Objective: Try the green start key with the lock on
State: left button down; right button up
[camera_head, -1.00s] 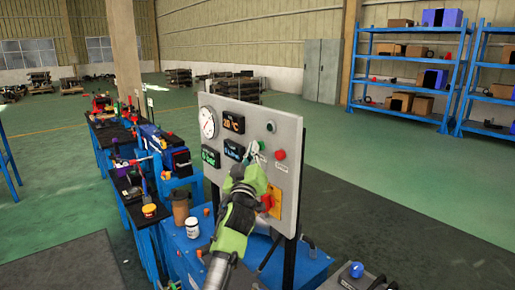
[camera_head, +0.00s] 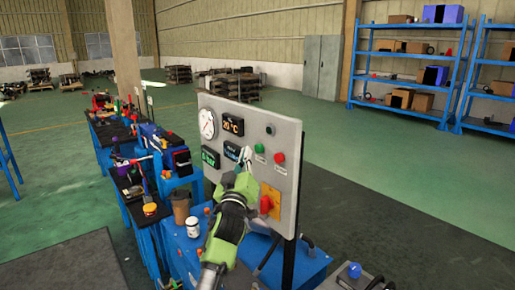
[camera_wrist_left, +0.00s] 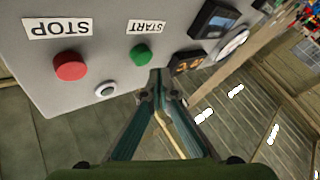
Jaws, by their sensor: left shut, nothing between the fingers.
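My left gripper (camera_head: 244,160) is shut and empty in front of the panel. In the head view its tips are left of the green key and slightly below it; in the wrist view the tips (camera_wrist_left: 157,77) also appear apart from the key. Lower on the panel a red knob (camera_head: 266,204) sits on a yellow plate (camera_head: 274,192); I cannot make out a lock on it. My right gripper is not in view.
A red stop button (camera_head: 279,157) and a pale round lamp (camera_head: 270,130) share the panel with a dial (camera_head: 208,123) and digital displays (camera_head: 232,123). A white jar (camera_head: 193,227) and brown cup (camera_head: 181,207) stand left of the panel. Floor at right is open.

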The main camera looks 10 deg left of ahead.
pick_arm(q)
jog(key=s+a+p, duration=0.2)
jog(key=s, duration=0.1)
jog(key=shift+s+a+r, duration=0.1)
jog(key=shift+s+a, duration=0.1)
jog(key=shift+a, duration=0.1)
dwell(0.5)
